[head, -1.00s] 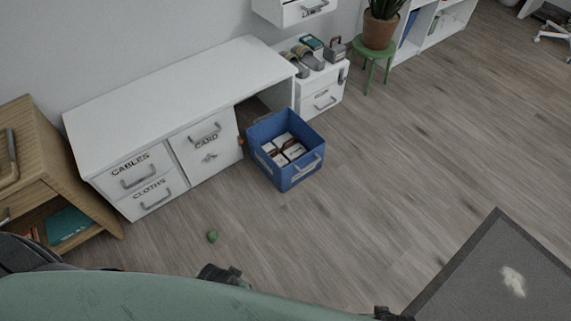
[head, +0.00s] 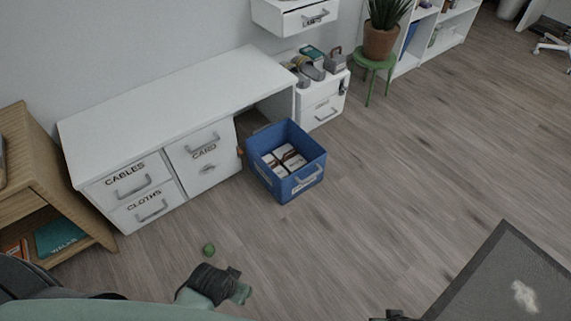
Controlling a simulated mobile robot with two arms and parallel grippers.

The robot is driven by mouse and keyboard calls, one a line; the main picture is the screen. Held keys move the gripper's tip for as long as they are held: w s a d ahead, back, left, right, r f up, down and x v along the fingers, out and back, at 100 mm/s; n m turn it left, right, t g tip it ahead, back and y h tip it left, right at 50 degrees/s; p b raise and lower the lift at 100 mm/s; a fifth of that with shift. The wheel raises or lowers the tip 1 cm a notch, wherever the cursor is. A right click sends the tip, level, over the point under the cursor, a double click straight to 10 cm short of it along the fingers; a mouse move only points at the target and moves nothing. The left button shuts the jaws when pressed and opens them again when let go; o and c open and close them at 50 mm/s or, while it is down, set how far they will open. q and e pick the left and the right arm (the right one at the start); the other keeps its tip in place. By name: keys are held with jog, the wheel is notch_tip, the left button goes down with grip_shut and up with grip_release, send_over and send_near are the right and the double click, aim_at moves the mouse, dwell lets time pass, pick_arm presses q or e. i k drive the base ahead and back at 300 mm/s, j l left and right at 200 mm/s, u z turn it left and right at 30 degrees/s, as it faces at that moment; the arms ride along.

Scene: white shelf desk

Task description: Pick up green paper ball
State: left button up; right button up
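The green paper ball (head: 208,249) is a small crumpled ball on the wooden floor in the lower left of the head view, in front of the white desk (head: 170,95). My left gripper (head: 236,290) is low in the view, a little below and right of the ball and apart from it. Its dark wrist shows, but the finger opening cannot be made out. My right gripper (head: 390,317) shows only as a dark piece at the bottom edge, far right of the ball. Its fingers cannot be made out.
A blue crate (head: 284,188) with white boxes stands on the floor by the desk. A wooden cabinet (head: 60,180) is at the left. A grey mat (head: 490,285) with a pale patch lies at the lower right. The floor between the crate and mat is clear.

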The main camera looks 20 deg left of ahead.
aim_at(209, 251)
jog(key=u, duration=1.45)
jog(key=z, duration=0.45)
